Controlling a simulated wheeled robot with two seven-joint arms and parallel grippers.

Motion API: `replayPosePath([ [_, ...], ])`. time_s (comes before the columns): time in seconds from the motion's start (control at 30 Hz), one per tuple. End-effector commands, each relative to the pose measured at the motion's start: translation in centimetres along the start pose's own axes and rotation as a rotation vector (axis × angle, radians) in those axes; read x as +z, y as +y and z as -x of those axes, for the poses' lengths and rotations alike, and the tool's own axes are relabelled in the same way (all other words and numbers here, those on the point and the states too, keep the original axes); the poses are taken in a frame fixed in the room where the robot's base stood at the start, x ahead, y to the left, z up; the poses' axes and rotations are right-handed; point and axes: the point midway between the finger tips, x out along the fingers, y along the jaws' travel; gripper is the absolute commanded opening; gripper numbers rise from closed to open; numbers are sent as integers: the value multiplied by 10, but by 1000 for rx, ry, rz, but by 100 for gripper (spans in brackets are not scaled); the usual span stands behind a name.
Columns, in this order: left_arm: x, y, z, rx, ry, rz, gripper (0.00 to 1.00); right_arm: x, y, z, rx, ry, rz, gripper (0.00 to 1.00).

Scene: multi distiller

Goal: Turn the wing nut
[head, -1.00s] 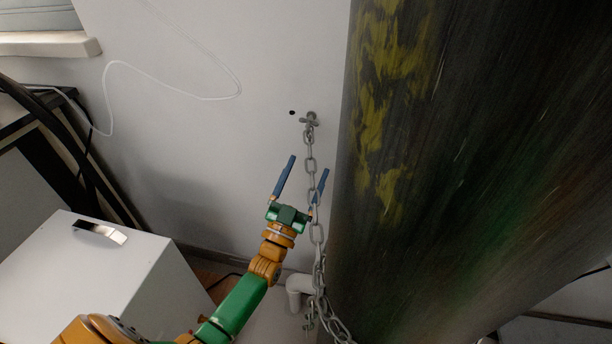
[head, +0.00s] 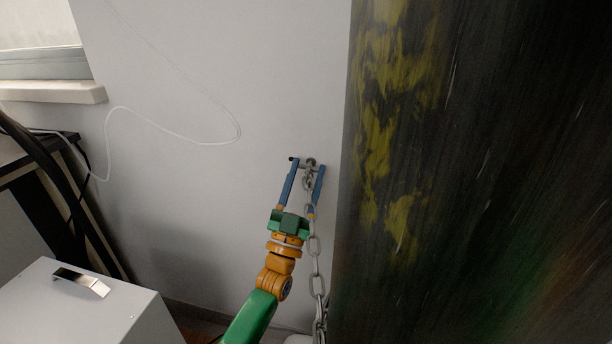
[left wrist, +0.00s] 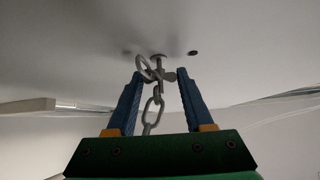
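The grey wing nut (head: 311,163) sits on the wall, with a grey chain (head: 315,252) hanging from it. In the left wrist view the wing nut (left wrist: 168,76) shows beyond the chain's top link. My left gripper (head: 306,165) is open, its two blue fingers pointing up at the wall. In the left wrist view the left gripper's fingers (left wrist: 160,74) stand apart, one on each side of the wing nut and chain. I cannot tell if either finger touches the nut. My right gripper is not in view.
A large dark cylinder (head: 470,170) with yellow worn patches stands close to the right of the chain. A white box (head: 70,310) with a metal handle is at lower left. A white cable (head: 160,124) hangs on the wall.

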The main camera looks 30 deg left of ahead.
Motion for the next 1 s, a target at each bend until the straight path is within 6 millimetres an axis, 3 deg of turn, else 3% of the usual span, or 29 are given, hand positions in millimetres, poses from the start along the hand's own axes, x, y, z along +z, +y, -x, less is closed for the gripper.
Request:
replayPosePath([
  [0.03,0,0,0,0,0,0,34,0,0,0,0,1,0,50],
  [0.17,0,0,0,0,0,0,0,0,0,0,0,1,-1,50],
  [0.5,0,3,1,-176,0,177,0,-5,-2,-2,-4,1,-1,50],
  [0.8,0,3,0,-186,-1,186,0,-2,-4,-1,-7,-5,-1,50],
  [0.83,0,3,0,-186,-1,186,60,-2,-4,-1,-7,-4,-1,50],
  [0.9,0,3,0,-186,-1,186,79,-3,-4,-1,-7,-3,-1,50],
  [1.0,0,3,0,-186,-1,186,82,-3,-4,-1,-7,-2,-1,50],
])
